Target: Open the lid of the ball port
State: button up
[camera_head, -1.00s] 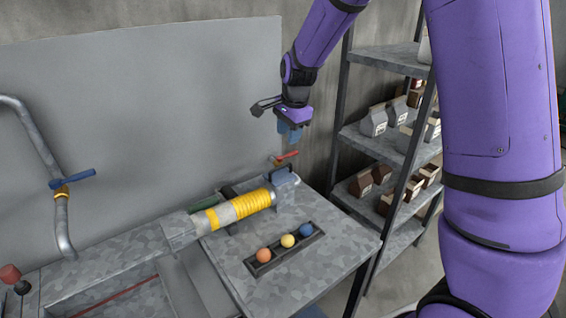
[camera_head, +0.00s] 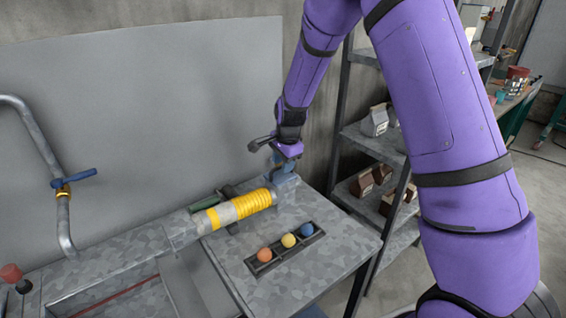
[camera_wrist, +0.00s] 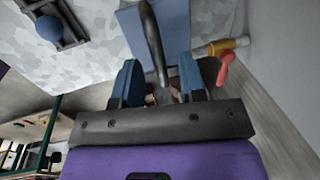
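The ball port (camera_head: 285,185) is a blue-grey block at the right end of the yellow-ribbed tube (camera_head: 240,208). In the wrist view its blue-grey top (camera_wrist: 177,30) lies under a dark curved handle (camera_wrist: 153,38). My gripper (camera_head: 282,162) is just above the port and hides most of its top in the head view. In the wrist view my gripper (camera_wrist: 160,78) is open, with a blue finger on each side of the handle and visible gaps. I cannot tell whether either finger touches it. The lid appears shut.
A dark tray (camera_head: 258,268) with orange, yellow and blue balls sits on the metal table (camera_head: 290,285) in front of the port. A red valve lever (camera_wrist: 226,70) is close to my right finger in the wrist view. A shelf rack (camera_head: 345,130) stands behind at right.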

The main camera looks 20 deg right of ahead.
grip_shut()
dwell(0.3)
jog(key=shift+w+a+r+g+h, duration=0.2)
jog(key=shift+w+r+g+h, duration=0.1)
jog(key=shift+w+g, duration=0.4)
jog(key=shift+w+a+r+g+h, duration=0.15)
jog(key=shift+w+r+g+h, duration=0.15)
jog(key=shift+g, duration=0.6)
jog(key=shift+w+a+r+g+h, duration=0.1)
jog(key=shift+w+a+g+h, duration=0.15)
jog(key=shift+w+g, duration=0.65)
jog(key=shift+w+a+r+g+h, duration=0.15)
jog(key=shift+w+g+h, duration=0.25)
jog(key=shift+g, duration=0.8)
